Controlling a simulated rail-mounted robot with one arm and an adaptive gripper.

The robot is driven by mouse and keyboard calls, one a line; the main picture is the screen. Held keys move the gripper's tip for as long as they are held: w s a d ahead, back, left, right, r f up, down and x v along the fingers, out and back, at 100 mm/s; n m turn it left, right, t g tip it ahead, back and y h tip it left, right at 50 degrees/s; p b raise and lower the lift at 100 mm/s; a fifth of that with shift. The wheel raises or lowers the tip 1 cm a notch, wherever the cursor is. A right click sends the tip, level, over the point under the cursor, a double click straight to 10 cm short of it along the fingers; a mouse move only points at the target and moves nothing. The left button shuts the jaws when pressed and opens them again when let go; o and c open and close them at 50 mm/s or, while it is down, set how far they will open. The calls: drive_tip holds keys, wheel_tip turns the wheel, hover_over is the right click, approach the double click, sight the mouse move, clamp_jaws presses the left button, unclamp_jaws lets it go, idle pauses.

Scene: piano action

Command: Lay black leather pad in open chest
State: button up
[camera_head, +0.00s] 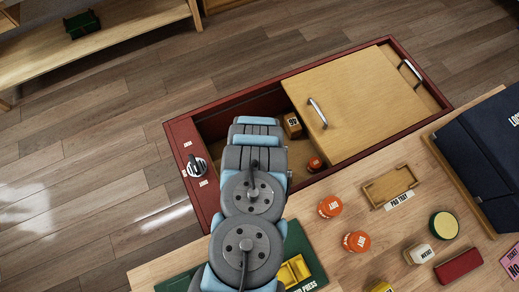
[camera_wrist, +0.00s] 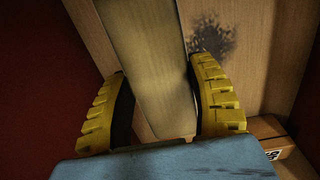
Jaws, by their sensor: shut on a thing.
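The open chest (camera_head: 176,128) is a red case with a wooden panel (camera_head: 352,103) over its middle and right; its left part is uncovered. My arm reaches over this opening and hides my gripper in the head view. In the wrist view my gripper (camera_wrist: 160,72) has its yellow ribbed fingers shut on a long, flat, pale olive piece (camera_wrist: 148,45). A wooden surface with a dark smudge (camera_wrist: 212,38) lies behind it, between dark red walls. Whether the piece touches that surface I cannot tell. I recognise no black leather pad in either view.
In the opening stand a wooden block (camera_head: 292,125) and a red-capped jar (camera_head: 316,164). The block also shows in the wrist view (camera_wrist: 268,128), right of my gripper. The workbench (camera_head: 330,236) in front holds orange-capped jars (camera_head: 330,206), a small wooden tray (camera_head: 372,195) and a dark blue case (camera_head: 485,155).

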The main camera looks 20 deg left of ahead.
drive_tip(key=w+f+b, duration=0.1)
drive_tip(key=w+b, duration=0.1)
drive_tip(key=b, duration=0.2)
drive_tip(key=w+a+f+b, duration=0.1)
drive_tip(key=w+f+b, duration=0.1)
drive_tip(key=w+b, duration=0.1)
drive_tip(key=w+a+f+b, duration=0.1)
drive_tip(key=w+f+b, duration=0.1)
drive_tip(key=b, duration=0.4)
drive_tip(key=shift+w+a+f, duration=0.15)
drive_tip(key=shift+w+f, duration=0.05)
drive_tip(key=shift+w, duration=0.2)
drive_tip(key=shift+w+a+f+b, duration=0.2)
drive_tip(key=shift+w+f+b, duration=0.15)
drive_tip(key=shift+w+f, duration=0.4)
drive_tip(key=shift+w+a+f+b, duration=0.2)
drive_tip(key=shift+w+f+b, duration=0.1)
drive_tip(key=shift+w+f, duration=0.4)
drive_tip(key=shift+f, duration=0.1)
drive_tip(key=shift+w+f, duration=0.1)
drive_tip(key=shift+f, duration=0.05)
drive_tip(key=shift+f+b, duration=0.7)
drive_tip(key=shift+f, duration=0.85)
drive_tip(key=shift+f, duration=0.1)
drive_tip(key=o, duration=1.2)
